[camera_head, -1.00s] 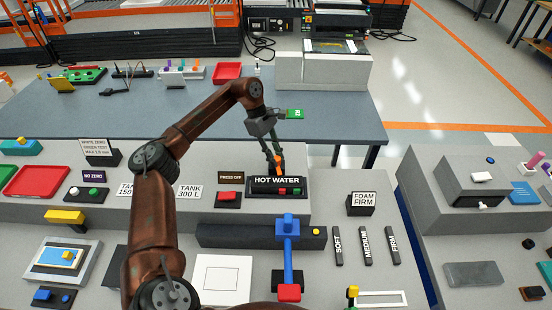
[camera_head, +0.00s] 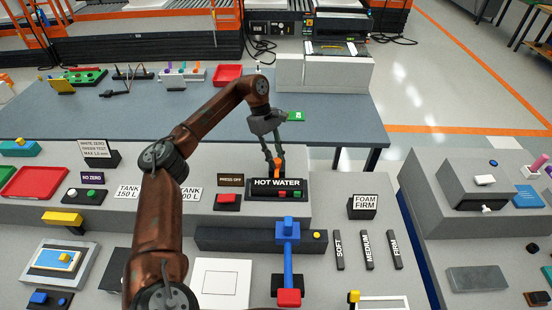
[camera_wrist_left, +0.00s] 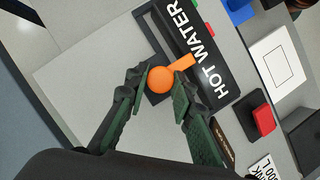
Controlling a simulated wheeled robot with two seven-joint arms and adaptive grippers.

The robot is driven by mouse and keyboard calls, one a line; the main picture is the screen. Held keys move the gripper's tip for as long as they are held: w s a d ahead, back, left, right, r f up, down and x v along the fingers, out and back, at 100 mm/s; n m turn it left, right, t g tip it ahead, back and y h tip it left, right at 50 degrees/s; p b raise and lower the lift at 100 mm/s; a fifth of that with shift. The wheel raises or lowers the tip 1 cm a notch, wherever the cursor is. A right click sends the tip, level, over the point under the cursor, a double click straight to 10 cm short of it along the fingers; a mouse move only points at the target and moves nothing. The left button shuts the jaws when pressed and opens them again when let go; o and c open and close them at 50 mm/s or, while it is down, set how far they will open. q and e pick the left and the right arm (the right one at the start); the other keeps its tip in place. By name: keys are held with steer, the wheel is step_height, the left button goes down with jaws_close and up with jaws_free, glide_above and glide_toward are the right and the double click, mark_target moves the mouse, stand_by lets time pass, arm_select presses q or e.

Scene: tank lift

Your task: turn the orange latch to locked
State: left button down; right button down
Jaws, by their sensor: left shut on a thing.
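The orange latch (camera_head: 277,172) stands at the back of the black HOT WATER unit (camera_head: 262,194). In the left wrist view, the latch shows as a round orange knob (camera_wrist_left: 161,79) with a short arm lying towards the HOT WATER label. My left gripper (camera_head: 273,164) reaches down from behind the unit. In the wrist view its two green-padded fingers (camera_wrist_left: 164,84) are on either side of the knob and shut on it. The fingers hide part of the latch in the head view. My right gripper is not in view.
A red button (camera_head: 228,199) sits left of the unit, with a PRESS OFF sign (camera_head: 230,180) behind it. A blue lever (camera_head: 288,255) stands in front. A FOAM FIRM block (camera_head: 362,207) is to the right. The blue-grey table (camera_head: 210,118) behind has free room.

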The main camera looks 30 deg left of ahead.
arm_select(q)
steer(key=c, duration=1.7)
jaws_free()
steer(key=shift+o, duration=0.2)
steer(key=shift+w+r, duration=0.1)
steer(key=shift+r, duration=0.05)
steer(key=v, duration=1.1)
steer(key=shift+a+r, duration=0.3)
